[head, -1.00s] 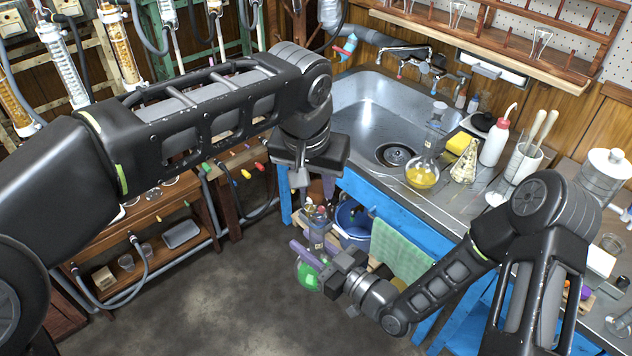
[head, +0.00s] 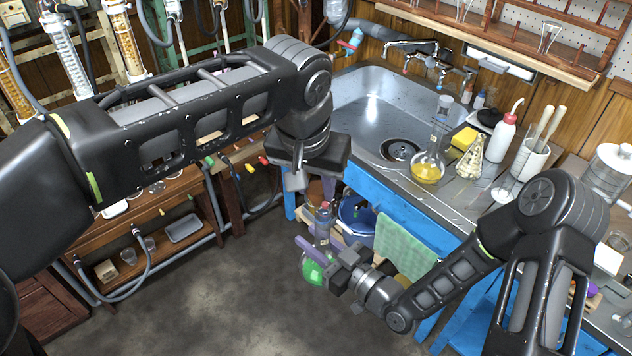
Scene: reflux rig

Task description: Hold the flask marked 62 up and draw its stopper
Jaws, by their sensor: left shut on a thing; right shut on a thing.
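A round flask with green liquid (head: 314,274) hangs in the air in front of the sink bench. My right gripper (head: 322,254) is shut on it, with a purple finger across it just above the green liquid. No number is readable on it. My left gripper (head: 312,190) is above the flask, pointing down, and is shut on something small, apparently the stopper. The hold is mostly hidden by the gripper body, and I cannot tell whether the stopper is clear of the neck.
A white wash bottle (head: 499,143) is farther right. A blue bucket (head: 355,222) and a green towel (head: 405,246) are behind my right gripper. The floor on the left is free.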

